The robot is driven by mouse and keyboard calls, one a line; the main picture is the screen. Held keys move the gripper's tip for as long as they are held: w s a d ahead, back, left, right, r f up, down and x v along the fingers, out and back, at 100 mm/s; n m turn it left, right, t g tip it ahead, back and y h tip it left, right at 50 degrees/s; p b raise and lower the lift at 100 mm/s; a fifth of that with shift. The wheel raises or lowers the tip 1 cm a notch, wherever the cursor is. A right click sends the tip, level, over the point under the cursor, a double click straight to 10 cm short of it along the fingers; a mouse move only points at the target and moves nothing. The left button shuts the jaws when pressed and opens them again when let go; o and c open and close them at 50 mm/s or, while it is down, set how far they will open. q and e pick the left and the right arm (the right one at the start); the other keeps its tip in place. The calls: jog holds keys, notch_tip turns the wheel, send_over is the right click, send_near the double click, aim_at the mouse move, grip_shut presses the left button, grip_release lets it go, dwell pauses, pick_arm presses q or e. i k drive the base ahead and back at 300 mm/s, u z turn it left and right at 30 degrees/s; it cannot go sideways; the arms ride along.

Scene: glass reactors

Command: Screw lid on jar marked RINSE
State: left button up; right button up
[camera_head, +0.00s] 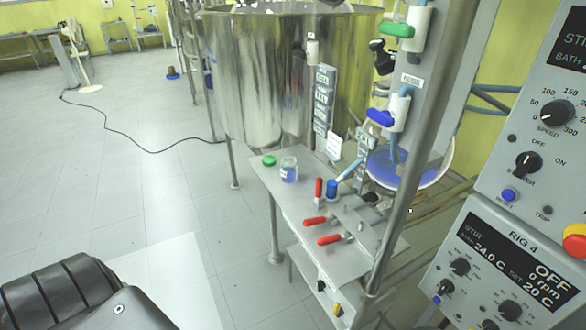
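A small clear glass jar (289,169) stands upright on the left part of a grey metal shelf (263,174). A blue patch shows on it or in it, and I cannot read any marking. Its mouth looks open. A round green lid (269,160) lies on the shelf just left of the jar, apart from it. Neither of my grippers is in view.
Red-handled valves (315,221) and a blue fitting (332,188) crowd the shelf right of the jar. A large steel vessel (265,75) stands behind. A steel post (413,150) and control panels (505,262) stand at right.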

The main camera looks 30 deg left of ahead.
aim_at(288, 167)
jog(key=u, duration=1.8)
jog(key=k, duration=0.6)
jog(key=u, duration=1.05)
jog(key=i, duration=2.25)
jog(key=z, duration=0.45)
jog(key=i, duration=1.15)
jog(key=z, duration=0.95)
